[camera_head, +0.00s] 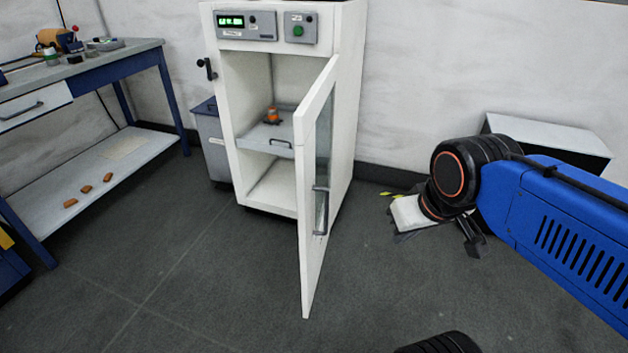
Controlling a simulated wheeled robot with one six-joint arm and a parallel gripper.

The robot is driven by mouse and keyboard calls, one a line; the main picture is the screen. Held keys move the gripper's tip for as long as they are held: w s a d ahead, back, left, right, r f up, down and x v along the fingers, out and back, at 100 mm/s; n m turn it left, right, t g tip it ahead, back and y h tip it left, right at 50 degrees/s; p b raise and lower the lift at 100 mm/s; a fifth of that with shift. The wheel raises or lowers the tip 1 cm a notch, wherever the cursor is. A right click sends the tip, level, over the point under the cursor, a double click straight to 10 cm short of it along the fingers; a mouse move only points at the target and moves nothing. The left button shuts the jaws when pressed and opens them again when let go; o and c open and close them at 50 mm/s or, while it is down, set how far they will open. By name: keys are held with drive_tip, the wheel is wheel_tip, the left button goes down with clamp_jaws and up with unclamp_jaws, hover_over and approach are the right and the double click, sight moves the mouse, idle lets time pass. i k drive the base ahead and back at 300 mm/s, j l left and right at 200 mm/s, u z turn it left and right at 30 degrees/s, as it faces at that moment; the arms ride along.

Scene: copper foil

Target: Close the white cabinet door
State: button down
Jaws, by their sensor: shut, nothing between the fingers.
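The white cabinet (350,100) stands against the back wall, its front open. Its white door (308,230) is hinged on the right side and swung wide out toward me. The door has a glass pane and a grey handle (320,212) on its right-hand face. Inside the cabinet is a grey drawer-like shelf (268,142) with a small orange object (272,114) on it. My gripper (472,240) is low at the right, to the right of the door and apart from it. It is shut and empty, partly hidden behind my wrist.
A blue-legged workbench (140,48) with tools stands at the left, several orange-brown pieces on its lower shelf. A grey bin (212,140) stands beside the cabinet. The dark floor (200,290) left of the door is clear.

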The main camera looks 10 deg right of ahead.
sight(314, 157)
drive_tip(key=i+l+u, duration=0.35)
drive_tip(key=i+l, duration=0.5)
drive_tip(key=k+l, duration=0.25)
drive_tip(key=l, duration=0.15)
drive_tip(key=k+l+z, duration=0.1)
drive_tip(key=l, duration=0.3)
drive_tip(key=k+l, duration=0.3)
drive_tip(key=l+z, duration=0.05)
drive_tip(key=l, duration=0.05)
